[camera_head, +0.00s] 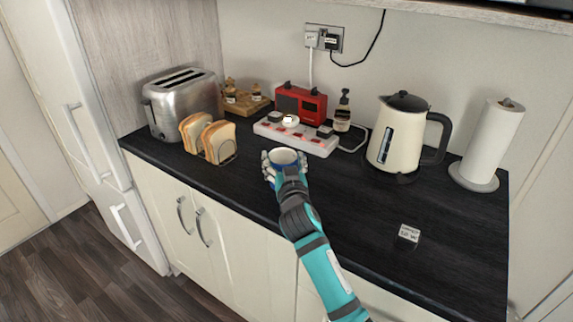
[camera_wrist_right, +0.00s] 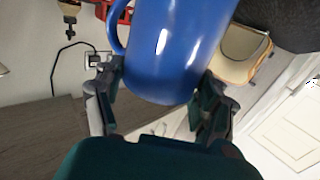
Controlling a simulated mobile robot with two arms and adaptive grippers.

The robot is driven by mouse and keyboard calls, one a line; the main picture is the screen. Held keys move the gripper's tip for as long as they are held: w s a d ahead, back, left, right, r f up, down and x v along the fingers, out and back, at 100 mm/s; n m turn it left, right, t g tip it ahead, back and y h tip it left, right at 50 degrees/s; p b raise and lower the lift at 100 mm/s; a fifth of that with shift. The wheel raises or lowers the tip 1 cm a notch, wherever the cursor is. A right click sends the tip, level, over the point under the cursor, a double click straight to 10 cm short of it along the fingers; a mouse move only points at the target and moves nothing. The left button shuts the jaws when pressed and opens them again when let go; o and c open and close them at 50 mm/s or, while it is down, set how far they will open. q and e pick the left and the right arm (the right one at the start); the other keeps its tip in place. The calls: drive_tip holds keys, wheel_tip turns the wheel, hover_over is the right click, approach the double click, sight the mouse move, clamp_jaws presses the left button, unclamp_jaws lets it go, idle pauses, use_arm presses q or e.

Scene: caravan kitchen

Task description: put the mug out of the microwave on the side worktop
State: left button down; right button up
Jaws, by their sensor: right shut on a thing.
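The mug (camera_head: 284,157) is in my right gripper (camera_head: 285,169), at the front part of the dark side worktop (camera_head: 350,215). It is blue outside and pale inside, and looks upright in the head view. In the right wrist view the blue mug (camera_wrist_right: 170,50) fills the space between the fingers of my right gripper (camera_wrist_right: 160,85), with its handle on the left. The fingers are shut on its sides. I cannot tell whether its base touches the worktop. The microwave is not identifiable in these views, and my left gripper is not in view.
Behind the mug are a power strip (camera_head: 296,134) and red radio (camera_head: 301,103). A toast rack with bread (camera_head: 215,143) and toaster (camera_head: 181,103) stand left. Right are a kettle (camera_head: 393,140), paper towel roll (camera_head: 490,140) and small labelled block (camera_head: 408,235). The front-middle worktop is mostly clear.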

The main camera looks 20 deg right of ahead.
drive_tip(key=shift+w+d+f, duration=0.2)
drive_tip(key=shift+w+d, duration=0.05)
drive_tip(key=o, duration=1.6)
drive_tip(key=shift+s+a+r, duration=0.1)
drive_tip(key=shift+s+a, duration=0.05)
drive_tip(key=shift+s, duration=0.05)
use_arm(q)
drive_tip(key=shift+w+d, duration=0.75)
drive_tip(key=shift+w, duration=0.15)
use_arm(e)
drive_tip(key=shift+w, duration=0.15)
drive_tip(key=s, duration=0.4)
drive_tip(key=s+a, duration=0.1)
drive_tip(key=s, duration=0.3)
drive_tip(key=s+b, duration=0.1)
drive_tip(key=s, duration=0.3)
drive_tip(key=shift+a, duration=0.35)
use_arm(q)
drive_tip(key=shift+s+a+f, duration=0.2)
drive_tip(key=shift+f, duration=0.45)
